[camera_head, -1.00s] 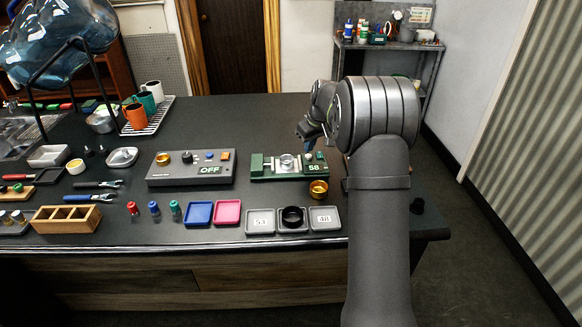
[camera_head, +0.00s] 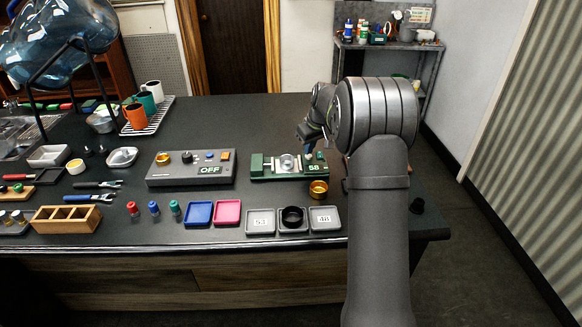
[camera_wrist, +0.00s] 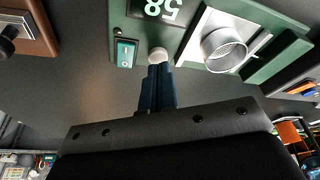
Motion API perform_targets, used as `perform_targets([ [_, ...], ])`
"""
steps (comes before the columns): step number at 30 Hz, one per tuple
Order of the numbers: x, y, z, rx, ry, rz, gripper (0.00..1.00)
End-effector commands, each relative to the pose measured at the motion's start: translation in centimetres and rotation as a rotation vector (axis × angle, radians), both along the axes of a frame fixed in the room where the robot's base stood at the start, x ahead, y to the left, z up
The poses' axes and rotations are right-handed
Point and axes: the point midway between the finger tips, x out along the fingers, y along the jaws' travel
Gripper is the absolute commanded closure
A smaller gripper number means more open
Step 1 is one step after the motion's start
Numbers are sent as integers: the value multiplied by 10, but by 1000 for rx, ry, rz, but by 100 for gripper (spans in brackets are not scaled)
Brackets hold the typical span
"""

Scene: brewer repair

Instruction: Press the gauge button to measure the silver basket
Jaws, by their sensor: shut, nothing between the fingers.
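The green gauge (camera_head: 262,169) stands on the bench, with the silver basket (camera_head: 286,162) sitting in its cradle. The basket also shows in the wrist view (camera_wrist: 223,50) as an open metal ring between the jaws. The gauge display (camera_wrist: 158,9) reads 58, upside down in the wrist view. A teal rocker switch (camera_wrist: 124,52) is beside the button.
A gold basket (camera_head: 319,189) stands in front of the gauge. A grey control box (camera_head: 190,177) reading OFF is to its left. Grey trays marked 53 (camera_head: 261,229) and 48 (camera_head: 325,227) flank a tray with a black ring (camera_head: 292,217). The bench behind is clear.

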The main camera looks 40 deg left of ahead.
Motion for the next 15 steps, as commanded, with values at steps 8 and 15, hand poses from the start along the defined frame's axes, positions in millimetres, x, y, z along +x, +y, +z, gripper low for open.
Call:
perform_targets([
  [8,0,0,-6,0,0,0,100],
  [15,0,0,-8,0,0,0,100],
])
